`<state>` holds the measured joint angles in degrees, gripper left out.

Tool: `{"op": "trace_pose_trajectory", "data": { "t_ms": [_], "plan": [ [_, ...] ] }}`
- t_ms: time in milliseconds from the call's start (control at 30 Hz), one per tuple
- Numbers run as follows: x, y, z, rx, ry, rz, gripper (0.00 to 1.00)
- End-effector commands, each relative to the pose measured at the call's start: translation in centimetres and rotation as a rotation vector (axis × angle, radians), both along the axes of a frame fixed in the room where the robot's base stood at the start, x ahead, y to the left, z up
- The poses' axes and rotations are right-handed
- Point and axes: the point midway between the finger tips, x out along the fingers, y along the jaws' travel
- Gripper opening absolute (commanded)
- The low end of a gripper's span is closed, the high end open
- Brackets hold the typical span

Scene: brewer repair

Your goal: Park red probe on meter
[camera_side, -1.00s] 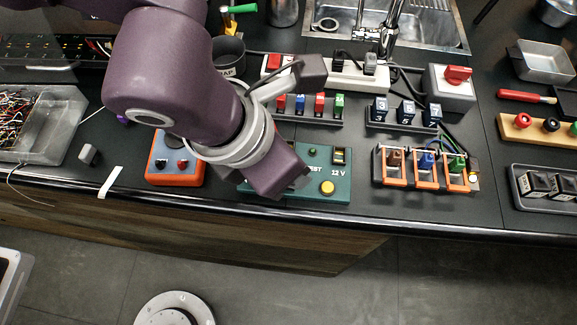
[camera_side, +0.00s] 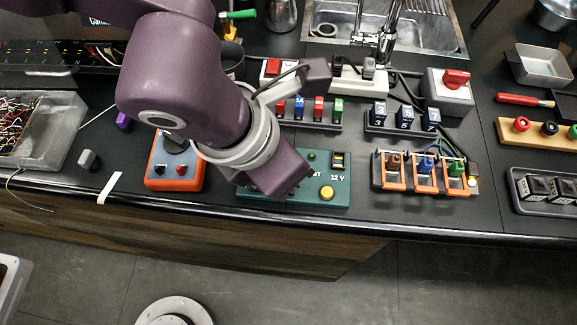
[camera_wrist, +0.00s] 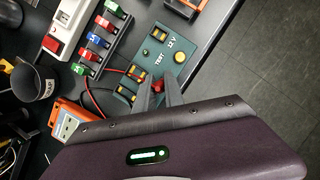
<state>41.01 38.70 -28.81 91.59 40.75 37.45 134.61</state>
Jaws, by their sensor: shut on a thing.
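The orange meter (camera_side: 174,171) stands left of my gripper (camera_side: 290,187) in the side view, with a dark and a red socket on its front. Part of the meter (camera_wrist: 70,122) shows at the lower left of the wrist view. My gripper (camera_wrist: 160,88) is shut on the red probe (camera_wrist: 157,86) over the green 12 V test board (camera_wrist: 165,55). Only a small red part of the probe shows between the fingers. In the side view my wrist hides the fingertips and the probe. Whether the probe tip touches the board cannot be seen.
A red lead (camera_wrist: 88,92) runs beside the board in the wrist view. A rack of coloured fuses (camera_side: 318,112) stands behind the board. Orange relay holders (camera_side: 424,172) stand to the right. A small grey block (camera_side: 87,159) and a white strip (camera_side: 110,187) lie left of the meter.

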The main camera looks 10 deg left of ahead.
Motion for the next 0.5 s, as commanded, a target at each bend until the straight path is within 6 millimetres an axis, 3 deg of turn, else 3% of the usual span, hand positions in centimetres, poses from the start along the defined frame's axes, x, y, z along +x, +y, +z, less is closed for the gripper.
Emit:
{"op": "trace_pose_trajectory", "data": {
  "t_ms": [100, 300, 367, 500],
  "plan": [
    [0.2, 0.0, 3.3, -0.005, -0.004, 0.002, 0.00],
    [0.2, 0.0, 7.4, -0.003, -0.003, 0.004, 0.00],
    [0.6, 0.3, 8.0, 0.000, -0.002, 0.015, 0.00],
    [3.7, 2.4, 8.0, 0.003, -0.001, 0.105, 0.00]
  ]
}}
